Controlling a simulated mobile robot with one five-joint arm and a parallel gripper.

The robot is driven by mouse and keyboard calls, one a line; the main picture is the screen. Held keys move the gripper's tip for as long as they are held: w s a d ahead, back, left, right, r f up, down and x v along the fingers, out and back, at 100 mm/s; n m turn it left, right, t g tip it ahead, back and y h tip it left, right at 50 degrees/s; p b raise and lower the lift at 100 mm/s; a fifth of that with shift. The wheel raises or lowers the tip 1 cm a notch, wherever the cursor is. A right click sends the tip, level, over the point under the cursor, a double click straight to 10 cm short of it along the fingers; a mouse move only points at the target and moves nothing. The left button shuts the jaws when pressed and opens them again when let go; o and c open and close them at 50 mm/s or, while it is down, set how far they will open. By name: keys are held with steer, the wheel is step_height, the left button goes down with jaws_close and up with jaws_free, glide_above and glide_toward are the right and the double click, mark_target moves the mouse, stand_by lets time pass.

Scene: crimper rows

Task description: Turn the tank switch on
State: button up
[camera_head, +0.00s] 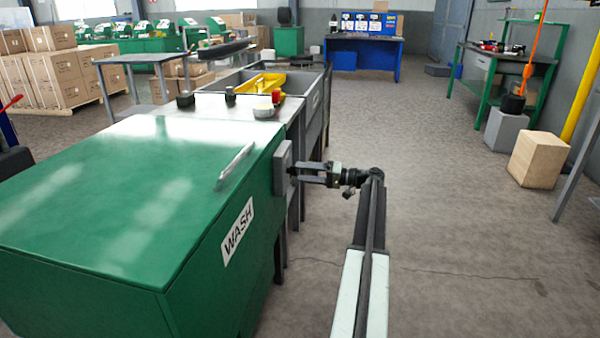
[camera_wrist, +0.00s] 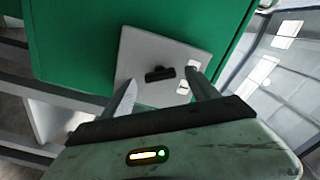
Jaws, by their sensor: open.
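The green wash tank (camera_head: 130,170) with its WASH label fills the left of the head view. A grey switch box (camera_head: 282,167) is on its right side near the far corner. In the wrist view the grey switch plate (camera_wrist: 140,50) carries a black knob (camera_wrist: 160,74), which looks slightly tilted in the picture. Small pale labels (camera_wrist: 183,87) are at the plate's right. My gripper (camera_head: 297,173) is open in front of the box. In the wrist view my gripper (camera_wrist: 162,80) has one finger on each side of the knob. Contact with the knob cannot be told.
A silver bar (camera_head: 236,161) lies on the tank lid. Behind stand a grey sink bench with a yellow tray (camera_head: 260,84) and a white bowl (camera_head: 263,111). A wooden block (camera_head: 538,158) and a green bench (camera_head: 500,60) are at right. The floor (camera_head: 450,200) right of my arm is clear.

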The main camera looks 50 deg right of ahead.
mark_target(294, 171)
steer(key=shift+x, duration=1.1)
steer(key=c, duration=1.3)
steer(key=shift+w+d, duration=0.1)
steer(key=shift+d, duration=0.1)
steer(key=shift+c, duration=0.3)
steer(key=shift+a, duration=0.15)
steer(key=m, duration=1.1)
steer(key=shift+m, duration=0.3)
steer(key=shift+r+m, duration=0.1)
steer(key=shift+m, duration=0.2)
